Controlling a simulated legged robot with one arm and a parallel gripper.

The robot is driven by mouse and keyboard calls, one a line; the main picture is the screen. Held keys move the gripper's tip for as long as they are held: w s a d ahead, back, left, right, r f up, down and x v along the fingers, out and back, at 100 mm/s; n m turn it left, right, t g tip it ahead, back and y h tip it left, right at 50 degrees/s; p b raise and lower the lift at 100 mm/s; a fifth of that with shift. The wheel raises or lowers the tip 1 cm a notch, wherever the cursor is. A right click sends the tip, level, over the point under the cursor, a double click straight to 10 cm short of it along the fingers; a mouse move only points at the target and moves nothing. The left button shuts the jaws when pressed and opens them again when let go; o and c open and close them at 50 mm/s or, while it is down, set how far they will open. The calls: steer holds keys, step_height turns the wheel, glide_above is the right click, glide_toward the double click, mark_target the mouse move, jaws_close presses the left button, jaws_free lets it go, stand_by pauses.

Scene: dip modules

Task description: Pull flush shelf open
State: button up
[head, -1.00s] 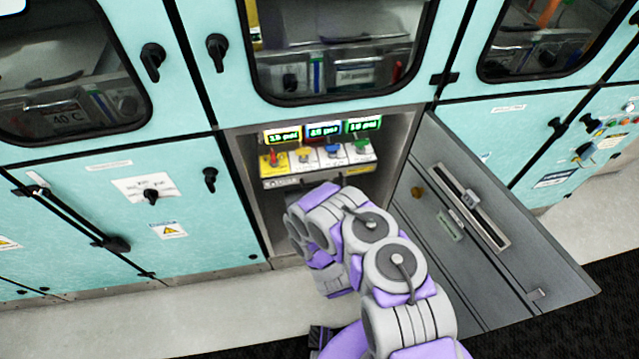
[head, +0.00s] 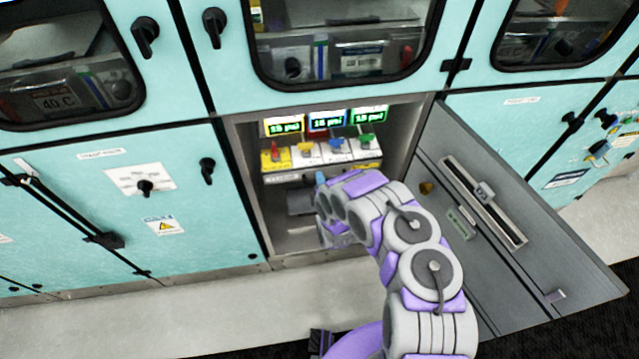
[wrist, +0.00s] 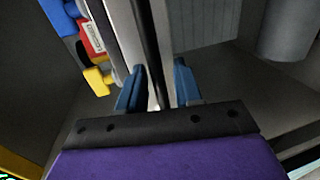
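The flush shelf (head: 290,177) is a pale ledge carrying several coloured valve knobs, under three lit pressure displays inside the open cabinet bay. In the wrist view, its pale front edge (wrist: 126,32) and a dark strip run up to my gripper (wrist: 160,88). The two blue fingers stand apart, one on each side of this edge and strip. I cannot tell whether they touch it. In the head view, a blue fingertip (head: 320,178) shows just below the shelf front; my arm hides the rest of the gripper.
The grey cabinet door (head: 500,230) hangs open on the right, beside my arm. Teal cabinets with black handles (head: 207,170) flank the bay. The bay's space below the shelf (head: 293,240) looks mostly free. A grey cylinder (wrist: 292,28) shows at the wrist view's upper right.

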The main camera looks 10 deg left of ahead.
steer(key=shift+w+f, duration=0.1)
steer(key=shift+w, duration=0.25)
jaws_close()
steer(key=shift+s, duration=0.1)
stand_by(0.3)
